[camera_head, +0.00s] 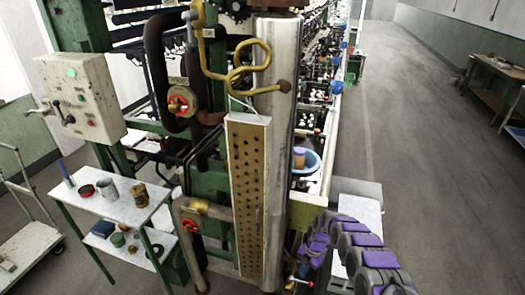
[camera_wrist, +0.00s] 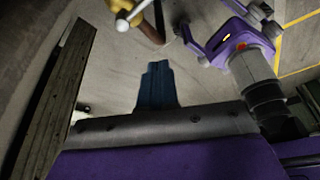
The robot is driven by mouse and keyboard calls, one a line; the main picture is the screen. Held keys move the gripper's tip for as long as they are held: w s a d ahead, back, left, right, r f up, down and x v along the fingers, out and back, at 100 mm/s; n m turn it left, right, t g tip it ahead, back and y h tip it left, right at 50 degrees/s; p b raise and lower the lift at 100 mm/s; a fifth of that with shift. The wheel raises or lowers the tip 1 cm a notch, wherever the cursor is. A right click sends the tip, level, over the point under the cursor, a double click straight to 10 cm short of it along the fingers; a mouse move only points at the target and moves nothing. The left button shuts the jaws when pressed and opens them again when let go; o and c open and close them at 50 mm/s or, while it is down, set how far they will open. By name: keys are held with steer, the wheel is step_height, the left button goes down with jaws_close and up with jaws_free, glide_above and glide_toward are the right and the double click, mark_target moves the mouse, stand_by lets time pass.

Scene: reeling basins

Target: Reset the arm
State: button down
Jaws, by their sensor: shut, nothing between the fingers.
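My arm (camera_head: 362,258), grey with purple pads, shows at the lower right of the head view, beside the front end of the long reeling machine. My gripper (camera_wrist: 157,70) shows in the middle of the wrist view as two dark blue fingers pressed together, with nothing between them. Bare grey floor lies behind the fingertips in that view. In the head view I cannot make out the fingers clearly.
The machine's metal column (camera_head: 280,90) and perforated panel (camera_head: 247,190) stand left of my arm. A control box (camera_head: 80,97), a white side table (camera_head: 118,205) and a trolley (camera_head: 30,245) are farther left. The aisle floor (camera_head: 420,150) at right is clear.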

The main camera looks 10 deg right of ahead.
steer(key=s+d+r+m+g+h+b, duration=0.1)
steer(key=s+d+r+m+h, duration=0.15)
steer(key=d+r+m, duration=0.5)
steer(key=s+a+r+m+h+b, duration=0.1)
steer(key=s+r+m, duration=0.3)
steer(key=r, duration=0.9)
steer(key=s+a+r+m+h+b, duration=0.1)
steer(key=s+r+m, duration=0.25)
steer(key=r, duration=0.85)
steer(key=s+a+r+m, duration=0.5)
steer(key=s+a+r, duration=0.4)
steer(key=s, duration=0.3)
steer(key=s+a+m+b, duration=0.1)
steer(key=s+a, duration=0.3)
steer(key=s, duration=0.5)
steer(key=s+a+r+m+t+y+b, duration=0.1)
steer(key=s+a+m, duration=0.3)
steer(key=s, duration=0.5)
steer(key=shift+s+a+t, duration=0.3)
steer(key=shift+a, duration=0.05)
